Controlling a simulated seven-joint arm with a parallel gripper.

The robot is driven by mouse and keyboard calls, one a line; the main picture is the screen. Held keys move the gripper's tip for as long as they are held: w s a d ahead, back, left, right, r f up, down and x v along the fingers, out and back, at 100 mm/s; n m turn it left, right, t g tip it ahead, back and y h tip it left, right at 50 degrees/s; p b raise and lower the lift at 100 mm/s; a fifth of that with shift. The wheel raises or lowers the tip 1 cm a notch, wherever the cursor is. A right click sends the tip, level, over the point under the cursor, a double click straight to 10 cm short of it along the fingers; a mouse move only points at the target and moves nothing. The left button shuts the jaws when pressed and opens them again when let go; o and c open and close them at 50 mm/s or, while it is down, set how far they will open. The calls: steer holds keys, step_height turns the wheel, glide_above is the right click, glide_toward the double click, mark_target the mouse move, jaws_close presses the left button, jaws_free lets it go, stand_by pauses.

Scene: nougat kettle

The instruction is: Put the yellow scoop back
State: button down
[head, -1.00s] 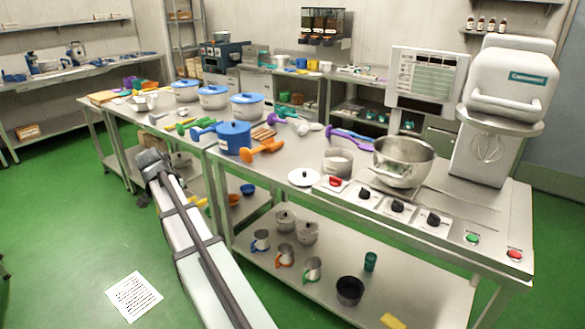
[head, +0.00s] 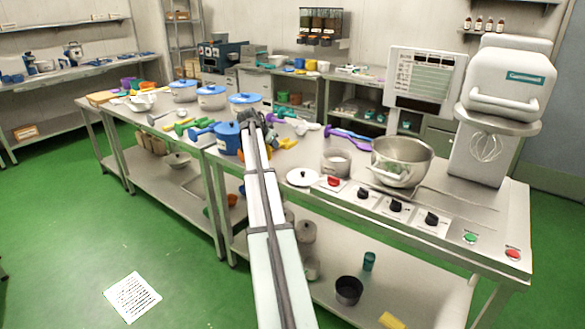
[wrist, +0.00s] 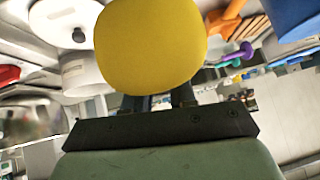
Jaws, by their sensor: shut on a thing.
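My gripper (head: 250,120) is over the near worktable, by the blue pot (head: 228,138). In the wrist view its dark fingers (wrist: 160,101) are shut on the yellow scoop (wrist: 150,45), whose broad rounded yellow side fills the upper middle. A purple scoop (head: 350,134) lies farther right.
Green scoops (head: 183,127) lie left of the blue pot. A white lid (head: 303,177), a pale container (head: 336,162) and a steel mixing bowl (head: 402,162) stand to the right. The lower shelf (head: 400,283) holds pots and a dark cup.

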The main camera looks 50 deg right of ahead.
steer(key=s+d+r, duration=0.1)
steer(key=s+d, duration=0.1)
steer(key=d, duration=0.4)
steer(key=shift+h, duration=0.3)
steer(key=shift+s+a+f, duration=0.1)
steer(key=shift+f, duration=2.35)
steer(key=shift+s+a+f, duration=0.1)
steer(key=shift+f, duration=2.35)
steer(key=shift+f, duration=0.1)
steer(key=c, duration=0.9)
jaws_free()
steer(key=v, duration=1.2)
steer(key=shift+w, duration=0.15)
